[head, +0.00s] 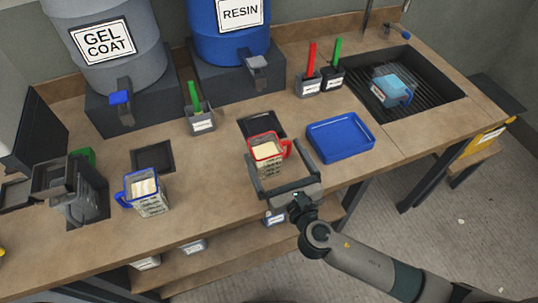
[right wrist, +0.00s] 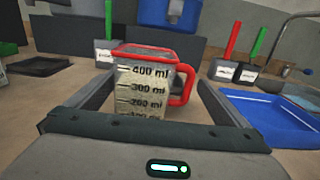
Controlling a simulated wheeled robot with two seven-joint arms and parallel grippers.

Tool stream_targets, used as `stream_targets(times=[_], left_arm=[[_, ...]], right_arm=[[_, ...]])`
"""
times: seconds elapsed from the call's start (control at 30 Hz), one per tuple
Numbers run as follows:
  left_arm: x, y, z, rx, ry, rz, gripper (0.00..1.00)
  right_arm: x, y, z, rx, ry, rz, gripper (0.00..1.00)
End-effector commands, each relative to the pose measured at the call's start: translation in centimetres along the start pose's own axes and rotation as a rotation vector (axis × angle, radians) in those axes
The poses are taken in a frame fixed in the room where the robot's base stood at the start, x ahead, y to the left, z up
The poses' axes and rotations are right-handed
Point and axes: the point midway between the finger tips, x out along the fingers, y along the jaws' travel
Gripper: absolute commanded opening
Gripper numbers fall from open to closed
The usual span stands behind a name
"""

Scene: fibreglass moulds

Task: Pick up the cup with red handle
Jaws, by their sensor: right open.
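The cup with the red handle (head: 266,151) stands on the workbench and holds pale contents. In the right wrist view the red-handled cup (right wrist: 146,88) shows black millilitre marks, with its red handle on the right. My right gripper (head: 278,170) is open, with its fingers reaching to either side of the cup. In the right wrist view the fingers of my right gripper (right wrist: 157,90) lie left and right of the cup, with gaps visible. My left gripper is not in the head view.
A blue-handled cup (head: 147,194) stands to the left. A blue tray (head: 341,137) lies close to the right, and a black square pad (head: 262,125) lies just behind. Grey (head: 104,45) and blue (head: 229,30) drums stand at the back. A sink (head: 425,95) is at the right.

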Motion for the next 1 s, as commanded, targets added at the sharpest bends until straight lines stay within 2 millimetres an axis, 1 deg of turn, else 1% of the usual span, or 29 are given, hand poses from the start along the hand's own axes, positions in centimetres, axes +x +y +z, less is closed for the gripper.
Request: stream_targets(times=[0.27, 0.37, 0.53, 0.7, 0.8, 1.0], left_arm=[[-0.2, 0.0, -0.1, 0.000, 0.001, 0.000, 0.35], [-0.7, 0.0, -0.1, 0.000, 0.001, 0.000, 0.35], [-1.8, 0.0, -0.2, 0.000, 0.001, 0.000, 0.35], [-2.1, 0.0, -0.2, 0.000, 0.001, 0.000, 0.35], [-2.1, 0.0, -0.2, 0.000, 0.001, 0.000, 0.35], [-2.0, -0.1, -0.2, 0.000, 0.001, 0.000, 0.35]], right_arm=[[0.2, 0.0, 0.1, -0.001, -0.001, 0.000, 1.00], [1.0, 0.2, 0.4, -0.002, -0.002, 0.000, 1.00], [3.2, 0.5, 0.7, -0.003, -0.002, -0.001, 1.00], [4.8, 0.5, 0.5, -0.002, -0.002, 0.000, 1.00], [5.2, 0.5, 0.3, -0.002, -0.001, 0.000, 1.00], [5.2, 0.4, 0.2, -0.001, -0.001, 0.000, 1.00]])
